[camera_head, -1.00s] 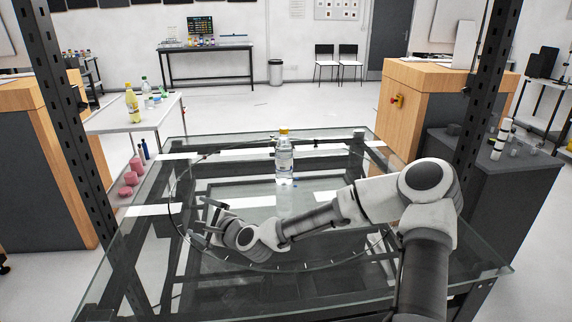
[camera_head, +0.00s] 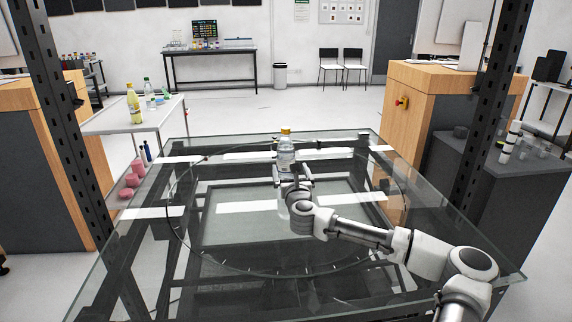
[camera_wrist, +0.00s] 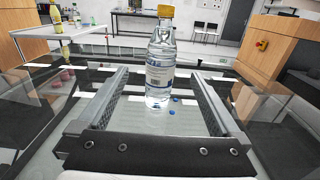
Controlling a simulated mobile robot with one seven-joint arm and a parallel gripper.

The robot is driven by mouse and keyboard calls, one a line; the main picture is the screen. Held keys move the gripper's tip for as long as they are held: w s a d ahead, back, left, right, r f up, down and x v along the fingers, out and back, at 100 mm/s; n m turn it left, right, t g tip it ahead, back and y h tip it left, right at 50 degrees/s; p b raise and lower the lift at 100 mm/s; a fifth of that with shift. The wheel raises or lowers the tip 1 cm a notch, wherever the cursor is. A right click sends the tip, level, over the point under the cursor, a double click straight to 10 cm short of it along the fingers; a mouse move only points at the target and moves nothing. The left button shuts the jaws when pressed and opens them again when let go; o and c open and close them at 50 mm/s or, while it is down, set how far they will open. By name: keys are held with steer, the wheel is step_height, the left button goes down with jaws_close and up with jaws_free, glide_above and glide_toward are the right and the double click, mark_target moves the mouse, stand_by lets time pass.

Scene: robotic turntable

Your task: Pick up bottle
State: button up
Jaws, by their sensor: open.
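A clear bottle with a yellow cap and a white label (camera_head: 286,150) stands upright on the glass turntable (camera_head: 240,262). In the wrist view the bottle (camera_wrist: 160,62) is upright, just beyond or between the fingertips; the exact depth is hard to tell. My gripper (camera_head: 293,182) is open and points at the bottle from the near side. In the wrist view my gripper (camera_wrist: 160,88) has its two fingers spread wide, with a gap on each side of the bottle. The bottle's lower part is partly hidden by my gripper in the head view.
Dark metal posts (camera_head: 62,120) rise at the left and right of the glass table. A white side table (camera_head: 130,122) with bottles stands at the back left. Pink objects (camera_head: 131,180) sit at the left.

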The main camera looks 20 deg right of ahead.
mark_target(287, 155)
steer(key=x, duration=0.6)
steer(key=shift+w, duration=0.35)
steer(key=shift+d+f+b+x, duration=0.1)
steer(key=shift+b+x, duration=0.1)
steer(key=shift+x, duration=1.2)
steer(key=shift+d+f+b+x, duration=0.1)
steer(key=shift+d+b+x, duration=0.1)
steer(key=shift+x, duration=1.2)
jaws_close()
steer(key=shift+r, duration=0.1)
